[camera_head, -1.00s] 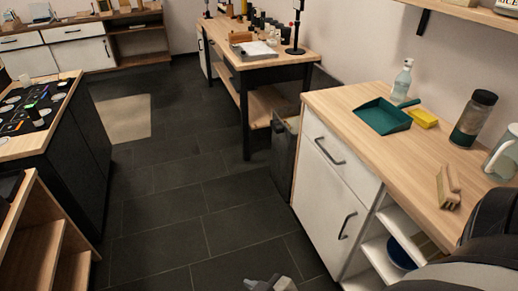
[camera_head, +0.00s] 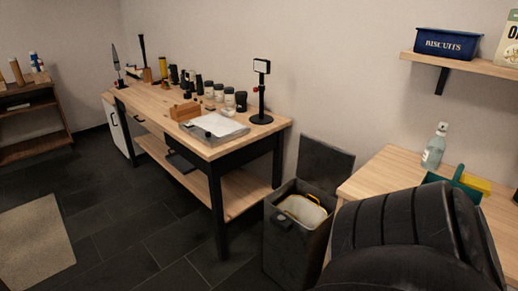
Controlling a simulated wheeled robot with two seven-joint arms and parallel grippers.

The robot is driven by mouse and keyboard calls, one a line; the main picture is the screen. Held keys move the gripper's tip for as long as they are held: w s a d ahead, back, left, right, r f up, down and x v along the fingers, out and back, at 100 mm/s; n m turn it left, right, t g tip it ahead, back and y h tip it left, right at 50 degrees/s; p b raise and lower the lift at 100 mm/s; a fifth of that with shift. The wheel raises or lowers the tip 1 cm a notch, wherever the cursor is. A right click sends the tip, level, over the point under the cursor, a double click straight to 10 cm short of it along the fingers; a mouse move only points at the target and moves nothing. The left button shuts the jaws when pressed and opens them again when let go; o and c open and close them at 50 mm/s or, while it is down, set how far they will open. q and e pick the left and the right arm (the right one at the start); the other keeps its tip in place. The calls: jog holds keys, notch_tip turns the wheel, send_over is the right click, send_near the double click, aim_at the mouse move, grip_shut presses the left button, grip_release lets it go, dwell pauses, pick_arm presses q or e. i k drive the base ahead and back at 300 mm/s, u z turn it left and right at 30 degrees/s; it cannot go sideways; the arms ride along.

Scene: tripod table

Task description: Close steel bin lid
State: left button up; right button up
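A dark steel bin (camera_head: 288,240) stands on the floor between the wooden workbench and the counter on the right. Its lid (camera_head: 323,166) is open and stands upright at the back, near the wall. A pale liner or bag with a yellow edge shows inside the bin. A large dark part of my own arm fills the lower right and hides some of the counter and perhaps the bin's right side. Neither gripper shows in the head view.
The workbench (camera_head: 262,138) with bottles, a tray and a lamp stands left of the bin. The counter (camera_head: 379,171) at right holds a spray bottle (camera_head: 434,146) and a green dustpan (camera_head: 459,184). A shelf (camera_head: 470,64) hangs above. Dark floor left of the bin is clear.

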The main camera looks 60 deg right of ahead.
aim_at(325, 167)
jog(key=i, duration=0.45)
jog(key=u, duration=0.25)
jog(key=k, duration=1.15)
jog(key=z, duration=1.55)
